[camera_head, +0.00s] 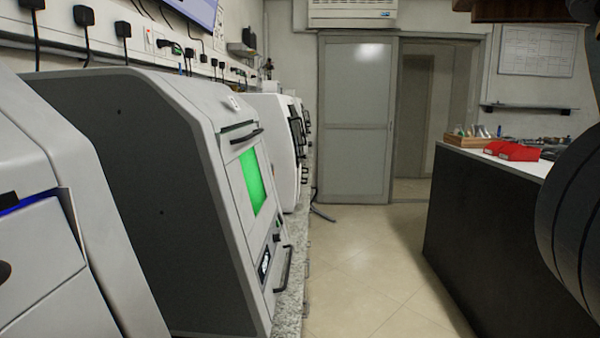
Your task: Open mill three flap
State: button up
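A row of milling machines stands along the left on a speckled counter. The nearest machine (35,250), cut off at the left edge, has a blue light strip. Beside it, a large grey mill (120,170) has a front with a lit green window (252,180), a dark upper handle (246,136) and a lower handle (285,268); its front appears shut. A small label (233,102) on its top is too small to read. A white machine (272,130) with black handles stands beyond. I cannot tell which one is mill three. My gripper is not in view.
The tiled floor (350,285) is clear between the machines and a dark-sided bench (475,230) on the right. Red trays (518,152) lie on the bench. A grey sliding door (355,120) stands at the back. My dark arm link fills the right edge.

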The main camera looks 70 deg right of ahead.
aim_at(256, 221)
jog(key=z, duration=1.1)
